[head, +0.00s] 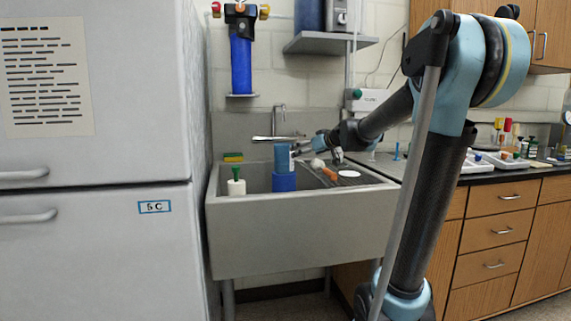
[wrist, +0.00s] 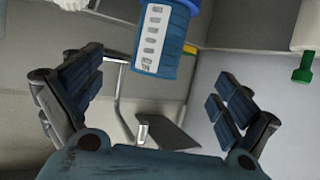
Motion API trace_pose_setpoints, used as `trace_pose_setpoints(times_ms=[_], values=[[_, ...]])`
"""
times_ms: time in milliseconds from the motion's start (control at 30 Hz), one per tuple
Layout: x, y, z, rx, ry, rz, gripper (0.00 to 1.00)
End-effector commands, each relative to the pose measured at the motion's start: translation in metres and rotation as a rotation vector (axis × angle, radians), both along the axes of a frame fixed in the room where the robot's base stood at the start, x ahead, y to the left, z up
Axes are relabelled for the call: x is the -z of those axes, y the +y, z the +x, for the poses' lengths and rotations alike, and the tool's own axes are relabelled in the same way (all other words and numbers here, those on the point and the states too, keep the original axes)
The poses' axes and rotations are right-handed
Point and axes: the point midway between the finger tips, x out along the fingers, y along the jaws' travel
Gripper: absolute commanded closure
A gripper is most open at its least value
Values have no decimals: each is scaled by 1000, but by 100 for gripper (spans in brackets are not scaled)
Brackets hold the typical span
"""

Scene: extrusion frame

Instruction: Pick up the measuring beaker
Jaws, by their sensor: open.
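The measuring beaker seems to be the light blue cylinder (head: 283,157) in the sink. It stands upright on top of a darker blue cylinder (head: 283,182). In the wrist view, which looks upside down, the beaker (wrist: 164,38) is at the top middle with a white scale-like marking on its side. My gripper (wrist: 154,88) is open, one finger to each side in that view, with the beaker beyond the fingertips. In the head view my gripper (head: 303,149) is just right of the beaker, and its fingers are too small to tell apart. Nothing is between the fingers.
A white bottle with a green top (head: 236,184) stands left of the beaker. A brush-like orange-handled item (head: 325,171) is right of the beaker. The grey sink's front wall (head: 300,235) is an edge.

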Motion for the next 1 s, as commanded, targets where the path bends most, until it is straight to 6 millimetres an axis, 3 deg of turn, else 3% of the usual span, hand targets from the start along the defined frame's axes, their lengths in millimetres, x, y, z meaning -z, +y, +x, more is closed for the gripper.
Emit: trace_pose_setpoints(times_ms=[733,1000], values=[[37,46,72,11,0,0,4],[44,56,84,12,0,0,4]])
